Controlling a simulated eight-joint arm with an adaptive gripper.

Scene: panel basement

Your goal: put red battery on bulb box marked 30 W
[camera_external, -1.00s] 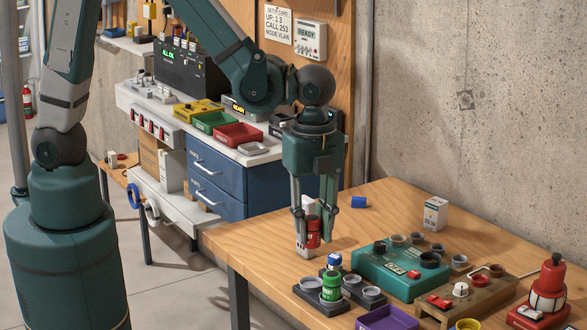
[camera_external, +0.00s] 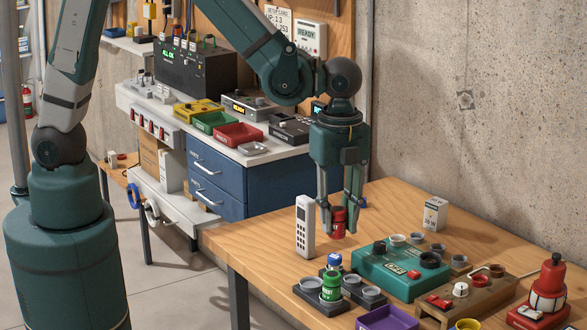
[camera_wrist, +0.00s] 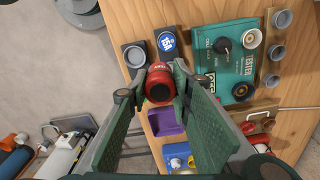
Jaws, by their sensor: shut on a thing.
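My gripper (camera_external: 338,208) is shut on the red battery (camera_external: 338,222), which hangs upright between the fingertips, apparently just above the wooden table. In the wrist view the battery (camera_wrist: 159,84) shows its red round end between the green fingers. The white bulb box (camera_external: 434,214) stands upright toward the back of the table, right of my gripper and apart from it. Its small label seems to read 30 W. The box cannot be made out in the wrist view.
A white remote-like device (camera_external: 305,228) stands upright left of my gripper. A teal tester (camera_external: 400,268) with round cups lies in front of the box. A green battery (camera_external: 330,287) sits in a dark holder. A purple tray (camera_external: 388,318) is near the front. Bare table lies behind the tester.

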